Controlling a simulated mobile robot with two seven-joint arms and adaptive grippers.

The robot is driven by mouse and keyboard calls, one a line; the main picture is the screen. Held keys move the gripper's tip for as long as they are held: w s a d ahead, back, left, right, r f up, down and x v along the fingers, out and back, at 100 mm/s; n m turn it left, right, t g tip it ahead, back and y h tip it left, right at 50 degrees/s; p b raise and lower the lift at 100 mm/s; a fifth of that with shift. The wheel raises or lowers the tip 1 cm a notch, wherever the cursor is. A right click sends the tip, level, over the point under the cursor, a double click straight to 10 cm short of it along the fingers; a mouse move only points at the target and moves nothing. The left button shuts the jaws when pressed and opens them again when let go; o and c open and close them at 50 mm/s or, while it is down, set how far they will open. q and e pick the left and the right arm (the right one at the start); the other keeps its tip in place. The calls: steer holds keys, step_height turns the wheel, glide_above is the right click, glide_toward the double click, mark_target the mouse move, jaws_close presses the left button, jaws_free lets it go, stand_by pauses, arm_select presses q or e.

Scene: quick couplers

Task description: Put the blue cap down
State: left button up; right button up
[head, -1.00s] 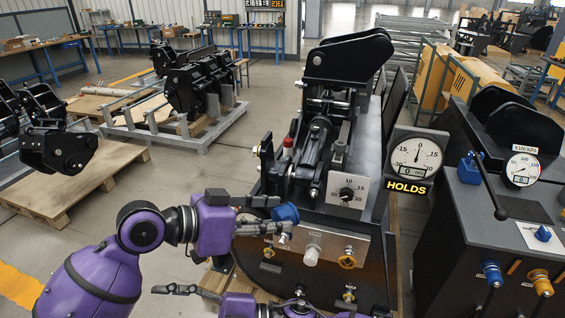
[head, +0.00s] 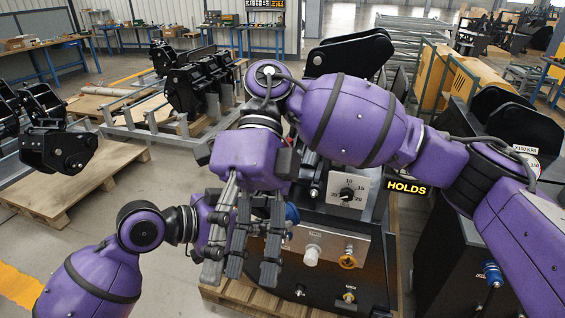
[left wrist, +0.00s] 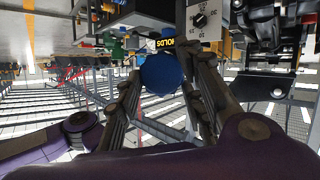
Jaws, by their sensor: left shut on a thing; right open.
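The blue cap (left wrist: 160,75) is round and sits between the two fingers of my left gripper (left wrist: 163,82), which is shut on it. My right gripper (head: 240,266) is open and empty. Its fingers point down and cover most of my left gripper. I cannot tell whether the two grippers touch.
The panel bears a pale knob (head: 312,254) and a yellow-ringed coupler (head: 347,261). A black dial knob (head: 347,193) is above. A "HOLDS" sign (head: 407,187) shows by my right arm. A wooden pallet (head: 75,180) lies on the floor at left.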

steer(key=w+d+m+t+h, duration=0.1)
steer(key=w+d+m+t, duration=0.3)
steer(key=w, duration=0.6)
steer(key=w+d+m+t+h, duration=0.1)
steer(key=w+d+m+t, duration=0.1)
steer(key=w+t, duration=0.6)
steer(key=shift+g, duration=0.9)
steer(key=f, duration=0.3)
steer(key=w+f, duration=0.1)
steer(key=f, duration=0.3)
steer(key=w+f, duration=0.1)
steer(key=f, duration=0.3)
steer(key=shift+f, duration=0.25)
steer(key=shift+c, duration=0.2)
arm_select(q)
steer(key=shift+d, duration=0.1)
arm_select(e)
steer(key=c, duration=1.1)
arm_select(q)
steer(key=o, duration=1.4)
steer(key=shift+c, duration=0.2)
arm_select(e)
steer(key=shift+c, duration=0.4)
